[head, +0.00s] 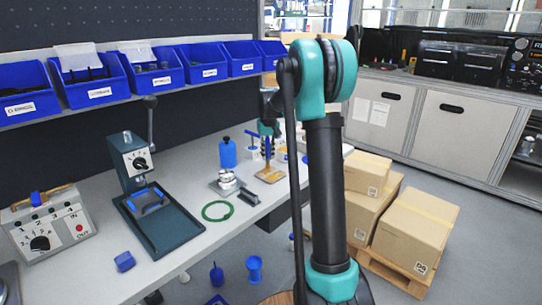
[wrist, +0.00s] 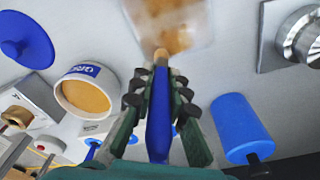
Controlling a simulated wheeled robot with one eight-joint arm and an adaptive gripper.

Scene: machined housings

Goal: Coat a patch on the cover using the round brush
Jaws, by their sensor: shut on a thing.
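My gripper (wrist: 161,82) is shut on the blue handle of the round brush (wrist: 160,118) in the wrist view. The brush's tan tip points at the near edge of the cover (wrist: 206,22). The cover is a pale plate with an uneven orange-brown coat (wrist: 168,16) over much of its visible part. The tip overlaps the cover's edge in the picture; I cannot tell whether it touches. The cover's far part is cut off by the frame. An open white tub (wrist: 84,94) with orange-tan coating stands left of the gripper. In the head view the brown-coated cover (head: 270,175) lies on the bench.
A blue bottle (wrist: 240,125) stands close right of my gripper, and a metal housing (wrist: 302,38) is at the far right. A blue round lid (wrist: 25,40) is at the left. In the head view, a green ring (head: 217,211) and a lever press (head: 150,190) are on the bench.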

